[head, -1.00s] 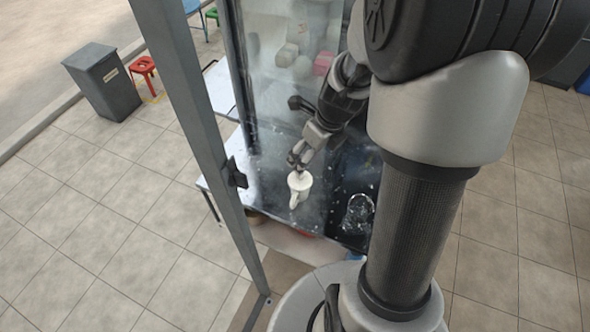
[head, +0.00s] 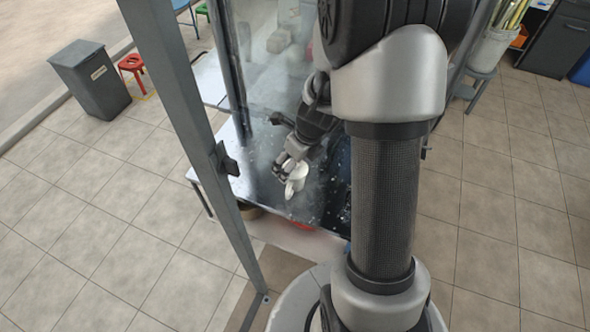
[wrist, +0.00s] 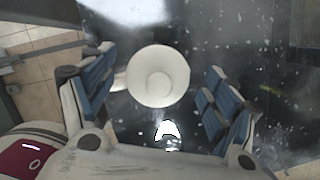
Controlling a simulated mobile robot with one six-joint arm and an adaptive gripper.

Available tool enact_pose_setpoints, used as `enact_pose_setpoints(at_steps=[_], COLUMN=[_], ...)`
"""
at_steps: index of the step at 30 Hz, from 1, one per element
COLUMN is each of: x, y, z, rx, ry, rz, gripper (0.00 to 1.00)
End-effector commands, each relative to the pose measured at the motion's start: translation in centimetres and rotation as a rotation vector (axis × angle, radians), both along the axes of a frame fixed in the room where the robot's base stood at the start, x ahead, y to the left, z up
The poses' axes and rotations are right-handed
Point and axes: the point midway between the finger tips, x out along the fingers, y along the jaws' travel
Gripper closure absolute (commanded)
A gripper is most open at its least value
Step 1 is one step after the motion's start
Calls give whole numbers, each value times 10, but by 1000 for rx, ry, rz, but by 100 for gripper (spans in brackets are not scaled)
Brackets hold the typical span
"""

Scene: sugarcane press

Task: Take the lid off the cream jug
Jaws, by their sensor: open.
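The white cream jug (head: 297,181) stands on the dark, speckled worktop in the head view, partly under my gripper (head: 284,165). In the wrist view its round white lid (wrist: 158,76) faces the camera, with a paler round knob at its middle. A small part like a handle shows at its left edge. My gripper (wrist: 158,98) is open, with blue-grey padded fingers to the left and right of the lid. Gaps show on both sides, and I see no contact. The jug's body is mostly hidden under the lid in the wrist view.
A grey post (head: 188,130) stands upright in front of the worktop (head: 225,200). A clear, cloudy panel rises behind the jug. A grey bin (head: 90,80) and a red stool (head: 132,66) stand on the tiled floor at left. My arm hides the worktop's right part.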

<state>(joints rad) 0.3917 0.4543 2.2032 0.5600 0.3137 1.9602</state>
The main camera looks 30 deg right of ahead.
Motion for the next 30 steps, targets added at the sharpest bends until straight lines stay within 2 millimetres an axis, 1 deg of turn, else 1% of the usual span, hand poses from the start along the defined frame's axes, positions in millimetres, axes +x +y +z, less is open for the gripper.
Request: enact_pose_setpoints(at_steps=[3,4,23,30], x=[0,0,0,0], y=[0,0,0,0], z=[2,2,2,2], rx=[0,0,0,0], ry=[-1,-1,0,0], rz=[0,0,0,0], gripper=[20,21,63,64])
